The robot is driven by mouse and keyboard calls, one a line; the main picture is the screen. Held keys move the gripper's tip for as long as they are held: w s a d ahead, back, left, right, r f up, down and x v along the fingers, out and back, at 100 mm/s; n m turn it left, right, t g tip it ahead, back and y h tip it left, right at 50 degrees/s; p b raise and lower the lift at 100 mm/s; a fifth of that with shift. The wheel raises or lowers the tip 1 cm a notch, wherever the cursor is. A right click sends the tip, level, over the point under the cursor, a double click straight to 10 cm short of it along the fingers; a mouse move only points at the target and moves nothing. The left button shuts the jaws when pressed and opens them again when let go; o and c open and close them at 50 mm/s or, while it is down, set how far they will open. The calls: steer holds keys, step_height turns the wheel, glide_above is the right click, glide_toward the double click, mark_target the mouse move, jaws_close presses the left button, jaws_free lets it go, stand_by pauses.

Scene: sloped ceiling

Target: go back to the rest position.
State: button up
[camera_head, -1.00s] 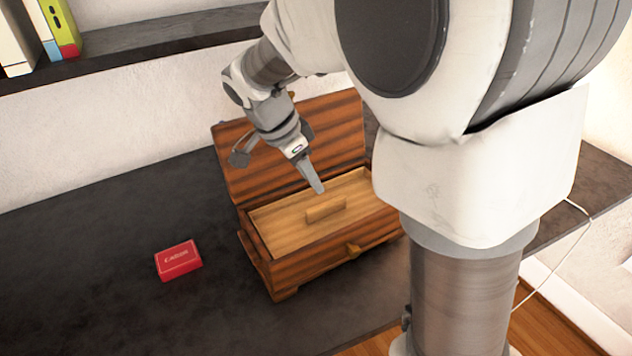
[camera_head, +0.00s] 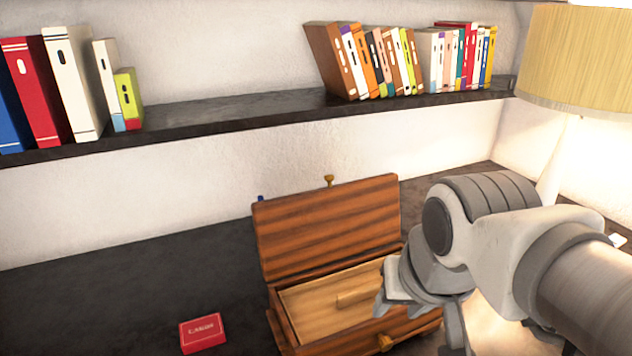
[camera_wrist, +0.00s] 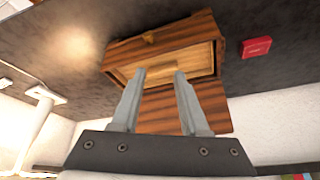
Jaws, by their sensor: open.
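My gripper (camera_wrist: 159,78) shows in the wrist view with its two fingers apart and nothing between them. In the head view my arm is folded at the right, and its end hangs in front of the right part of the wooden box; the fingertips are hard to make out there. The striped wooden box (camera_head: 290,333) stands on the dark desk with its lid (camera_head: 328,228) raised. A light wooden block (camera_head: 357,296) lies inside it. In the wrist view the box (camera_wrist: 125,51) appears upside down beyond the fingers.
A red box (camera_head: 203,333) lies on the desk left of the wooden box, and also shows in the wrist view (camera_wrist: 256,47). A dark shelf (camera_head: 235,108) with books runs along the wall. A lamp (camera_head: 575,60) stands at the right. The desk's left part is clear.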

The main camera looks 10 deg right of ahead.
steer(key=shift+s+f+n+t, duration=0.15)
steer(key=shift+s+n+t, duration=0.15)
steer(key=shift+s+n, duration=0.55)
step_height(320, 180, up, 7)
steer(key=p, duration=0.7)
